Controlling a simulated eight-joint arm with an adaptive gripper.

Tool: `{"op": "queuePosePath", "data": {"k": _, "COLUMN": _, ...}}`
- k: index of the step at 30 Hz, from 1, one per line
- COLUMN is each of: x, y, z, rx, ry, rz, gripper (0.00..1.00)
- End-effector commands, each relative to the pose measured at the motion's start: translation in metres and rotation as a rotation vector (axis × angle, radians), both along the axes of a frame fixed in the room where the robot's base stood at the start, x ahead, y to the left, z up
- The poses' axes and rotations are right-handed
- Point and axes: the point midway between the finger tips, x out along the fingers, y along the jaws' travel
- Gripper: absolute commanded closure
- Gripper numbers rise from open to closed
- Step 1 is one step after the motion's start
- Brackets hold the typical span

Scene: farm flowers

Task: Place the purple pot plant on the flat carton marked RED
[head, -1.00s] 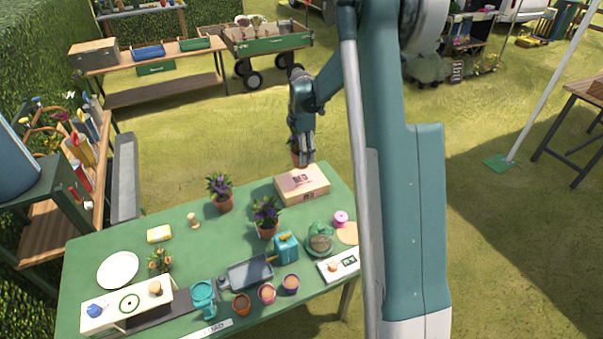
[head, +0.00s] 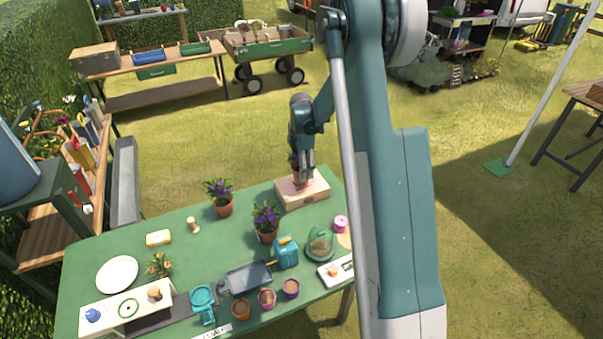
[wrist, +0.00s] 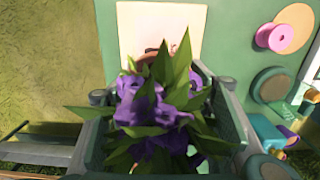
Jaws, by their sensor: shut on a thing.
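My gripper (head: 304,168) is shut on a purple-flowered pot plant; its terracotta pot (head: 300,181) shows below the fingers. In the wrist view the purple flowers (wrist: 150,112) and green leaves fill the space between the fingers and hide most of the pot. The flat carton (head: 315,193) lies at the table's far right corner, directly under the held pot. Its pale top (wrist: 135,30) shows beyond the plant in the wrist view. The pot looks upright over the carton; I cannot tell whether it touches. The carton's marking is mostly hidden.
Two more purple pot plants, one near the far edge (head: 220,198) and one mid-table (head: 265,221), stand left of the carton. The green table (head: 120,240) has free room at left.

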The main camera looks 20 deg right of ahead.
Motion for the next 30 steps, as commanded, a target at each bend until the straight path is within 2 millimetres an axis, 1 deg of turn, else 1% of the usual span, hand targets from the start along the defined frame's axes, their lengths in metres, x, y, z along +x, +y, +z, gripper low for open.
{"op": "queuePosePath", "data": {"k": 3, "x": 0.0, "y": 0.0, "z": -0.013, "rx": 0.0, "ry": 0.0, "rz": 0.0, "gripper": 0.68}}
{"op": "queuePosePath", "data": {"k": 6, "x": 0.0, "y": 0.0, "z": -0.02, "rx": 0.0, "ry": 0.0, "rz": 0.0, "gripper": 0.68}}
{"op": "queuePosePath", "data": {"k": 21, "x": 0.0, "y": 0.0, "z": -0.026, "rx": 0.0, "ry": 0.0, "rz": 0.0, "gripper": 0.68}}
{"op": "queuePosePath", "data": {"k": 22, "x": 0.0, "y": 0.0, "z": -0.025, "rx": 0.0, "ry": 0.0, "rz": 0.0, "gripper": 0.46}}
{"op": "queuePosePath", "data": {"k": 24, "x": 0.0, "y": 0.0, "z": -0.025, "rx": 0.0, "ry": 0.0, "rz": 0.0, "gripper": 0.37}}
{"op": "queuePosePath", "data": {"k": 25, "x": 0.0, "y": 0.0, "z": -0.025, "rx": 0.0, "ry": 0.0, "rz": 0.0, "gripper": 0.34}}
{"op": "queuePosePath", "data": {"k": 30, "x": 0.0, "y": 0.0, "z": -0.025, "rx": 0.0, "ry": 0.0, "rz": 0.0, "gripper": 0.34}}
